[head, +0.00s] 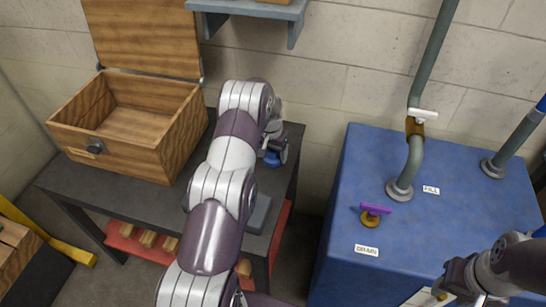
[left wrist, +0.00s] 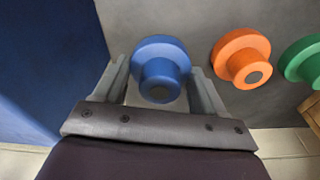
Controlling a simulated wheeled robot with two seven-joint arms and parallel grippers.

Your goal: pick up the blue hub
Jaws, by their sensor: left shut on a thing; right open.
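The blue hub (left wrist: 158,52) is a round disc with a narrower boss, seen between the two fingers of my left gripper (left wrist: 162,80) in the left wrist view. My left gripper is shut on it. In the head view the blue hub (head: 272,159) shows as a small blue patch at the right end of the dark workbench, below my left gripper (head: 274,146), partly hidden by it. I cannot tell whether the hub touches the bench. My right gripper (head: 450,288) is open at the lower right, over the blue cabinet.
An orange hub (left wrist: 240,56) and a green hub (left wrist: 302,62) lie beside the blue one. An open wooden box (head: 140,115) stands on the workbench (head: 110,183). The blue cabinet (head: 430,190) carries pipes and a purple-handled valve (head: 374,210). My left arm covers the bench's middle.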

